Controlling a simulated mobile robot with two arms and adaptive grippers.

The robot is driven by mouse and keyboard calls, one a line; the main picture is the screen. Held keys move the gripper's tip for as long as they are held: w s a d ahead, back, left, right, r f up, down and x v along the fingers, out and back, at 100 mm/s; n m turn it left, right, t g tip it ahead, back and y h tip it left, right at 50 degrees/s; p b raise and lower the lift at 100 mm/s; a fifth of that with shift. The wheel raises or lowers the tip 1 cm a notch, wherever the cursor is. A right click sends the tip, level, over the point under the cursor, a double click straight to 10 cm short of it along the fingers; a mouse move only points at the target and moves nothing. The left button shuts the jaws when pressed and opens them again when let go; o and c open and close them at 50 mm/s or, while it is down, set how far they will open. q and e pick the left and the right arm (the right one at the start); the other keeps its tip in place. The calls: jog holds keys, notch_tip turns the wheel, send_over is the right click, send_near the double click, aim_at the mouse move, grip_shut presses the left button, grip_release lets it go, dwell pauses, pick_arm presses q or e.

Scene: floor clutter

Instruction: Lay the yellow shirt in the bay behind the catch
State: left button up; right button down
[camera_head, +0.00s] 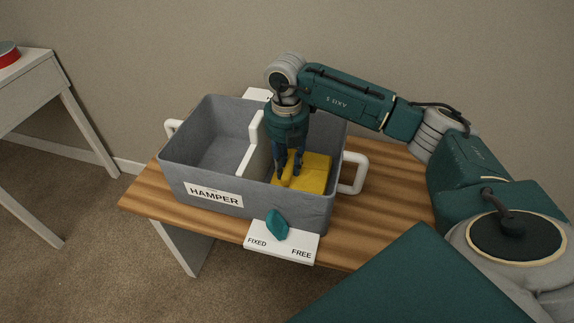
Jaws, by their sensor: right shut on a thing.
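The grey hamper (215,196) stands on a wooden bench, and a white-edged divider (254,140) splits it into a left and a right bay. The yellow shirt (316,172) is folded and sits inside the right bay. My right gripper (289,180) reaches down into that bay and is shut on the shirt's left part. The catch, a teal knob (277,226) on a white plate marked FIXED and FREE, is at the hamper's front; its exact setting is hard to tell. The left bay looks empty. My left gripper is out of view.
White handles stick out at the hamper's left (173,127) and right (354,174) ends. Another white plate (256,94) shows behind the hamper. The wooden bench top (385,200) is bare at the right. A white table (28,88) with a red round thing stands far left.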

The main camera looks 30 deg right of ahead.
jog(key=shift+f, duration=0.1)
jog(key=c, duration=1.4)
grip_release()
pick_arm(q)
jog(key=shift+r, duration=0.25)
pick_arm(e)
jog(key=shift+r, duration=0.4)
pick_arm(q)
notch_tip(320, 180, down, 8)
jog(key=p, duration=0.2)
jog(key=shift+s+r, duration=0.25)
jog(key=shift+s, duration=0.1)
pick_arm(e)
notch_tip(320, 180, up, 12)
jog(key=shift+f, duration=0.2)
